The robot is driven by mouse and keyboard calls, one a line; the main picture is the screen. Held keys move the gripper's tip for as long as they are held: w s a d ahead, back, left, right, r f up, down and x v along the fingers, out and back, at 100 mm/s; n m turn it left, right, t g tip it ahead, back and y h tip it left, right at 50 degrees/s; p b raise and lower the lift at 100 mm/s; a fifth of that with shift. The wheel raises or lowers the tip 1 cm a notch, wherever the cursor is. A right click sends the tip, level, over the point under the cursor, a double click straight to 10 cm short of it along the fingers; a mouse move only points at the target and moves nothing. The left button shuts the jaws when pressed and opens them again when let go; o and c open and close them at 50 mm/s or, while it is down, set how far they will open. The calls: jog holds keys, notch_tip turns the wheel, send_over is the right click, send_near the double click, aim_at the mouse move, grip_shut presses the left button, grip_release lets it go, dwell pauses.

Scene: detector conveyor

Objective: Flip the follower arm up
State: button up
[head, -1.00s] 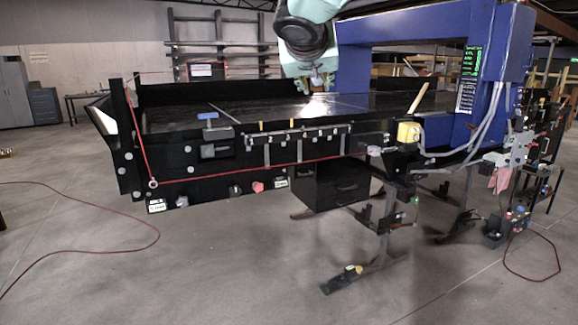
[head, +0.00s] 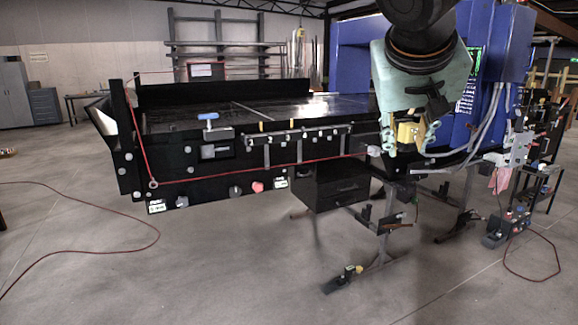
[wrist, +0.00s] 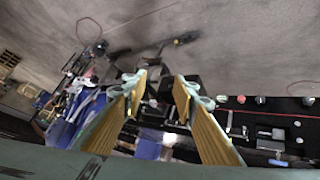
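My gripper (head: 409,141) is at the right end of the conveyor's front side in the head view, pointing down, with its two fingers apart. A yellow box (head: 406,132) shows between the fingers; I cannot tell whether they touch it. The tan stick-like lever above this box, possibly the follower arm, is now hidden behind my gripper. In the wrist view my gripper (wrist: 163,82) has its two yellow-sided fingers spread, with nothing clearly held between them. Dark fittings show beyond the gap, too small to identify.
The long black conveyor (head: 215,170) fills the middle, with a blue-handled part (head: 208,117) and a red knob (head: 257,186) along its front. The blue detector arch (head: 353,60) stands close behind my gripper.

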jog(key=s+a+f+g+y, duration=0.1)
jog(key=s+f, duration=0.4)
jog(key=s, duration=0.6)
jog(key=s+a+f+g+y, duration=0.1)
jog(key=s+f, duration=0.4)
jog(key=s, duration=0.6)
jog(key=s+a+f+n+g+y, duration=0.1)
jog(key=s+f, duration=0.4)
jog(key=s, duration=0.6)
jog(key=shift+f+g+y, duration=0.3)
jog(key=shift+g, duration=0.2)
